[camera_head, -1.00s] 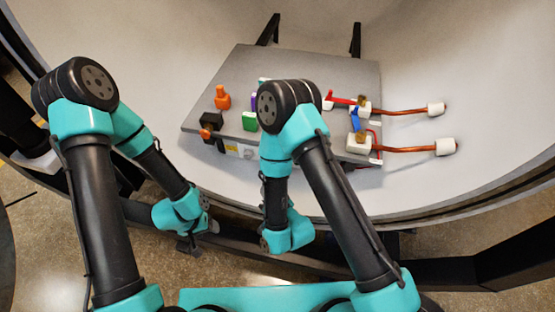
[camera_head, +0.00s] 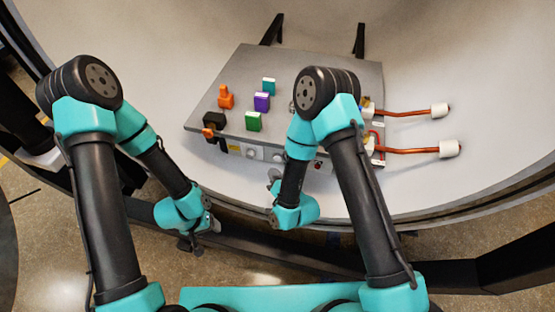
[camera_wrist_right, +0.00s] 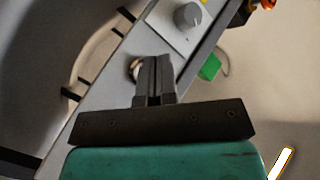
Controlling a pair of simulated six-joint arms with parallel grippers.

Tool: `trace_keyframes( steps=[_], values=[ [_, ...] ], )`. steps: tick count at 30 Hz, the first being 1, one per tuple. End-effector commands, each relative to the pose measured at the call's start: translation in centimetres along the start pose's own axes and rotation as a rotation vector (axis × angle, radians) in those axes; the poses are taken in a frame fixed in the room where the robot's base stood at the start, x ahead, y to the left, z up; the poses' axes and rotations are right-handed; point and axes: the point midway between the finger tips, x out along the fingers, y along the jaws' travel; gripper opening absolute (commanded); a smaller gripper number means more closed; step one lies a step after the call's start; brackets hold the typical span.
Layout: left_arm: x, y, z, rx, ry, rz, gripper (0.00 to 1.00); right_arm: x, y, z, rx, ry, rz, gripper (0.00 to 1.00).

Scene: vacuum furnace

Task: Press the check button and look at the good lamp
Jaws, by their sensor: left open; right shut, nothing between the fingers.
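The front face of the grey box carries two pale round knobs (camera_head: 265,154) and a small red round part (camera_head: 318,165). I cannot tell which part is the check button or the good lamp; no lit lamp is clear. My right gripper (camera_head: 275,180) is shut and empty, close in front of this face. In the right wrist view its fingertips (camera_wrist_right: 154,60) cover part of a round, metal-rimmed part (camera_wrist_right: 134,68); contact cannot be told. A grey knob (camera_wrist_right: 187,17) on a white plate is beyond them. My left gripper (camera_head: 196,240) is open, low and left of the box.
Copper pipes (camera_head: 410,151) with white ends stick out to the right. The curved chamber wall surrounds the box, its rim in front.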

Motion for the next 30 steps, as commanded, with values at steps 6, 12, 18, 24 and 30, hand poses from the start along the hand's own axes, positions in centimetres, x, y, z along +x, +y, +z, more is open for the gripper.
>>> trace_keyframes(
  steps=[6, 12, 18, 24, 30],
  values=[
    [0.0, 0.0, 0.0, 0.0, 0.0, 0.0, 0.6, 1.12, 0.81, -0.9, 0.0, 0.002, -0.001, 0.0],
    [0.0, 0.0, 0.0, 0.0, 0.0, 0.0, 0.6, 1.33, 0.96, -1.01, -0.001, 0.0, -0.001, 0.0],
    [0.0, 0.0, 0.0, 0.0, 0.0, 0.0, 0.6, 1.31, 0.95, -0.99, 0.0, 0.0, -0.001, 0.0],
    [0.0, 0.0, 0.0, 0.0, 0.0, 0.0, 0.6, 1.3, 0.95, -0.98, 0.0, 0.0, -0.001, 0.0],
    [0.0, 0.0, 0.0, 0.0, 0.0, 0.0, 0.6, 1.3, 0.95, -0.98, 0.0, 0.0, -0.001, 0.0]
  ],
)
